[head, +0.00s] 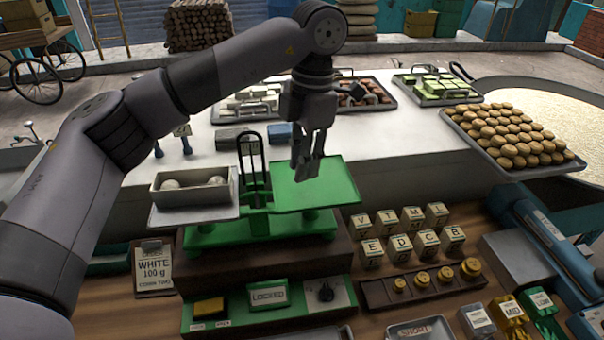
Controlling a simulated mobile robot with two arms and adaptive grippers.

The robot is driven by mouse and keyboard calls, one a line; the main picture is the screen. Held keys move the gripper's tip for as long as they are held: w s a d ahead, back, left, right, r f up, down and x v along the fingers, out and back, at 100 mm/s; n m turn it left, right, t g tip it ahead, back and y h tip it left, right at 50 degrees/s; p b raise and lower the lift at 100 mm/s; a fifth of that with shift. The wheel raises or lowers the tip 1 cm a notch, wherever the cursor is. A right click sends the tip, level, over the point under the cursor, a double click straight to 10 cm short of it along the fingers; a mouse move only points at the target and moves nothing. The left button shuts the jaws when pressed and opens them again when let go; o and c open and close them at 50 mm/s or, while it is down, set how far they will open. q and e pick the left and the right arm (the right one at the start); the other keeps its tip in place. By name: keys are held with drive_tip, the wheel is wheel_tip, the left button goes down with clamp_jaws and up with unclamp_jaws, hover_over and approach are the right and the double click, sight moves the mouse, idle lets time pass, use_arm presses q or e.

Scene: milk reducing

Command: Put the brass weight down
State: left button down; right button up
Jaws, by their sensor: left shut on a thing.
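My left gripper (307,165) points down just over the green right-hand pan (335,188) of the balance scale. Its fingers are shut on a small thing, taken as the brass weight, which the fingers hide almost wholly. I cannot tell whether it touches the pan. The left pan (170,215) holds a grey tray (190,197) with two pale round balls. Several other brass weights (422,280) stand in a dark wooden rack. My right gripper is not in view.
Lettered cubes (400,246) stand behind the weight rack. A panel with a "LOCKED" sign (268,293) lies in front of the scale. A tray of round buns (510,137) is at the right.

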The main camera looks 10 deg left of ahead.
use_arm(q)
wheel_tip(320, 180, down, 3)
drive_tip(key=shift+p, duration=0.5)
drive_tip(key=shift+f, duration=0.4)
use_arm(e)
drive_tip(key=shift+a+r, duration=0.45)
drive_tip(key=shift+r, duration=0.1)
use_arm(q)
drive_tip(key=shift+f, duration=0.1)
drive_tip(key=shift+f, duration=0.15)
drive_tip(key=c, duration=1.4)
unclamp_jaws()
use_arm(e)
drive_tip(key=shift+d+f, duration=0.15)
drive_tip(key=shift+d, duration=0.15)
use_arm(q)
drive_tip(key=shift+r, duration=0.2)
